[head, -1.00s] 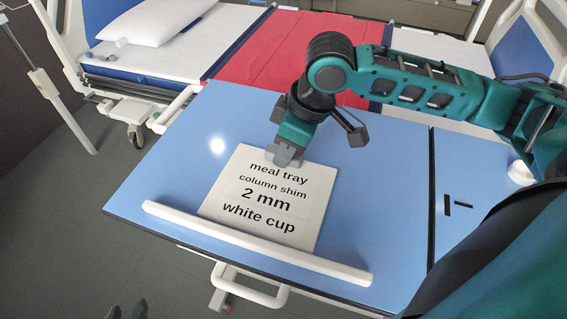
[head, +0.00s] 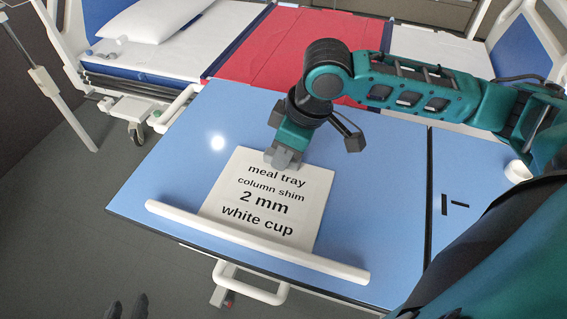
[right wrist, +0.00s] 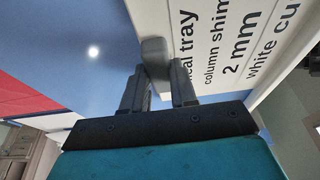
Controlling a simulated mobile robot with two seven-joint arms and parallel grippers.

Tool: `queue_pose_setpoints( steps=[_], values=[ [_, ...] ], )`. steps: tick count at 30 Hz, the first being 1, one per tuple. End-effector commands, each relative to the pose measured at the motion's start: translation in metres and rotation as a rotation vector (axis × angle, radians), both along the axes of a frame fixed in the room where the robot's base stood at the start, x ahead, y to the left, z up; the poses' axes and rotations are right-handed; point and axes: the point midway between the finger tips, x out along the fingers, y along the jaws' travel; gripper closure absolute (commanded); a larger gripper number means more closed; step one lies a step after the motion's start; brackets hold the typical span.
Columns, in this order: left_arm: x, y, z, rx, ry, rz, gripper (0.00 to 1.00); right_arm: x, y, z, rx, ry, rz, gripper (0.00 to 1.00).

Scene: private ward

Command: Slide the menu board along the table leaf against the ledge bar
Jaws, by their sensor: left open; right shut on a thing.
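The white menu board (head: 222,207), with black text, lies flat on the blue table leaf (head: 165,165). Its near edge meets or almost meets the white ledge bar (head: 255,243); I cannot tell whether they touch. My right gripper (head: 282,160) is at the board's far edge, shut on a grey block there. In the right wrist view the grey block (right wrist: 155,57) sits at the fingertips beside the board (right wrist: 215,45). My left gripper (head: 128,308) shows only as dark fingertips at the bottom edge, open, off the table and away from the board.
A bed with a red section (head: 290,45) stands behind the table. The leaf is clear left and right of the board. A dark seam (head: 429,190) and small black marks (head: 455,204) lie to the right. A white handle (head: 250,290) hangs below the near edge.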

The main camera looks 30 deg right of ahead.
Motion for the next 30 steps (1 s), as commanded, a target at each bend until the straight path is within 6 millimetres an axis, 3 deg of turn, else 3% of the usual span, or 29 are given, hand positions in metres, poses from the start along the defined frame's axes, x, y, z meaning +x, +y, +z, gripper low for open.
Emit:
queue_pose_setpoints(
  steps=[30],
  values=[
    [0.0001,0.0000,0.0099,-0.001,0.001,0.001,0.57,-0.0044,0.0027,-0.0024,0.006,0.016,0.006,1.00]
  ],
)
